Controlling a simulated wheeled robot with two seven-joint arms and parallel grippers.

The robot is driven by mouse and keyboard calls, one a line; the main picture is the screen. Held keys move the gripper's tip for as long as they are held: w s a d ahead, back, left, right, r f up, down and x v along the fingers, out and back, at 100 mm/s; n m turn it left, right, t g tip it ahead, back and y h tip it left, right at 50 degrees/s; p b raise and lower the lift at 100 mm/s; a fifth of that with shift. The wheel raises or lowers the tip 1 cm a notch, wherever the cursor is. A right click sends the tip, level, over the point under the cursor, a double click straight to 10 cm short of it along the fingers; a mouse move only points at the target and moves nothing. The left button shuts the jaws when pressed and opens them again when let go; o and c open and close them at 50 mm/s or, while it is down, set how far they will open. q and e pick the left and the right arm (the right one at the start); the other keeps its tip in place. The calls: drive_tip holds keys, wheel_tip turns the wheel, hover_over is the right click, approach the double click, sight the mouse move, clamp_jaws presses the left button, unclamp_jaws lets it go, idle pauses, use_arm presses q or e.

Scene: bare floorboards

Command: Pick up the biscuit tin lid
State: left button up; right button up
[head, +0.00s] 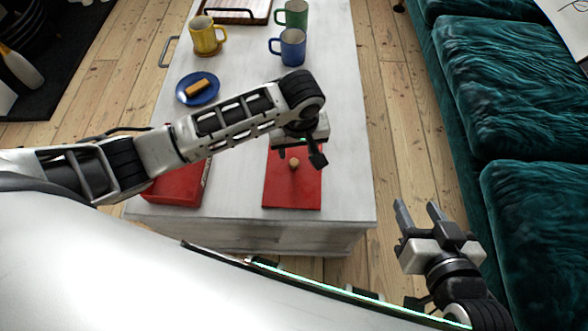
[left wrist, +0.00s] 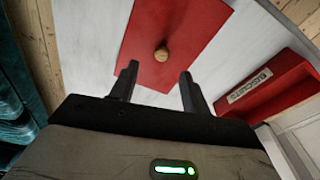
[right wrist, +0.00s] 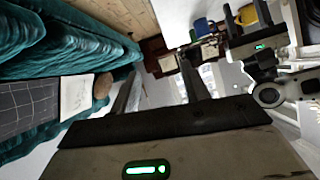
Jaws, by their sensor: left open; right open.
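The biscuit tin lid (head: 285,190) is a flat red rectangle with a round wooden knob (head: 294,162). It lies on the white table near its front edge. The red biscuit tin (head: 175,190) stands to its left, partly hidden behind my left arm; its BISCUITS label shows in the left wrist view (left wrist: 250,85). My left gripper (head: 300,152) is open above the lid. In the left wrist view the lid (left wrist: 185,30) and knob (left wrist: 161,53) lie beyond and between the open fingertips (left wrist: 158,72), with nothing held. My right gripper (head: 418,212) is open and empty, right of the table.
A blue plate (head: 184,98) with a biscuit bar, a yellow mug (head: 207,37), a blue mug (head: 290,49), a green mug (head: 293,13) and a tray (head: 237,20) stand farther back. The white table (head: 345,130) is clear right of the lid. A teal sofa (head: 510,90) stands at right.

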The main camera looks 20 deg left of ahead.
sight(294, 162)
use_arm(q)
wheel_tip(294, 162, down, 2)
drive_tip(key=shift+w+a+f, duration=0.1)
drive_tip(key=shift+f, duration=0.1)
drive_tip(key=f, duration=0.1)
drive_tip(key=f+b, duration=0.1)
drive_tip(key=f, duration=0.1)
drive_tip(key=f+b, duration=0.1)
drive_tip(key=shift+w+a+f, duration=0.3)
drive_tip(key=shift+a+f, duration=0.05)
clamp_jaws()
use_arm(e)
drive_tip(key=shift+g, duration=0.4)
drive_tip(key=f, duration=0.3)
drive_tip(key=a+f, duration=0.1)
drive_tip(key=shift+w+a+f, duration=0.1)
drive_tip(key=shift+w+f, duration=0.1)
drive_tip(key=shift+w, duration=0.05)
